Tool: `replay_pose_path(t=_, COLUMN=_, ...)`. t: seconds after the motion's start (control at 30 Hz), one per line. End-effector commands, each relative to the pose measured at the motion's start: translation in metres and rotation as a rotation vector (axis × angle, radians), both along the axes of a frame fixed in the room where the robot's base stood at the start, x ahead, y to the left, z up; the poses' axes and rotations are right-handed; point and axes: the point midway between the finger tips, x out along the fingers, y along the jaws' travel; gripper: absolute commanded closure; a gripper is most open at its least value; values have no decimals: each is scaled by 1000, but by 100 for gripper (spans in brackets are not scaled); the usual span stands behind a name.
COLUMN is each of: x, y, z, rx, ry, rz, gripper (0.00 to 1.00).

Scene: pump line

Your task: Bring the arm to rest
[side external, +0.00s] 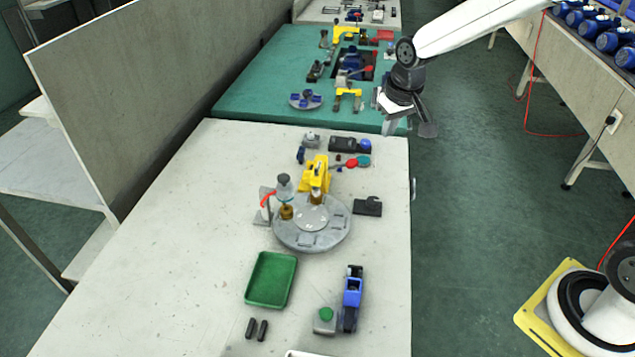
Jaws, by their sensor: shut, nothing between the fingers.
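My gripper (408,122) hangs at the end of my white arm in the upper right of the side external view. It is above the floor gap by the right edge of the tables, near where the green-topped table meets the pale worktable. Its fingers look dark and small, shut with nothing held. It appears apart from every object on the tables. The pale worktable (180,255) fills the front, with a round grey turntable (325,235) near its middle.
A yellow press (316,175) stands behind the turntable. A green tray (271,280), a blue tool (352,292) and a green-button box (325,321) are in front. The green table (260,85) carries more fixtures. Blue motors (607,38) line the right bench. A grey partition (130,100) stands left.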

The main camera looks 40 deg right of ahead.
Motion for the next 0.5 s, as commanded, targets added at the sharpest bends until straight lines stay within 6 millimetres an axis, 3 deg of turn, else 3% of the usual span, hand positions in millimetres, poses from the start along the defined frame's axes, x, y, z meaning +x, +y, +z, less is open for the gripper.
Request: replay_pose_path(t=0.5, x=-132, y=13, z=-33, rx=-4, ry=-12, rz=91, gripper=100)
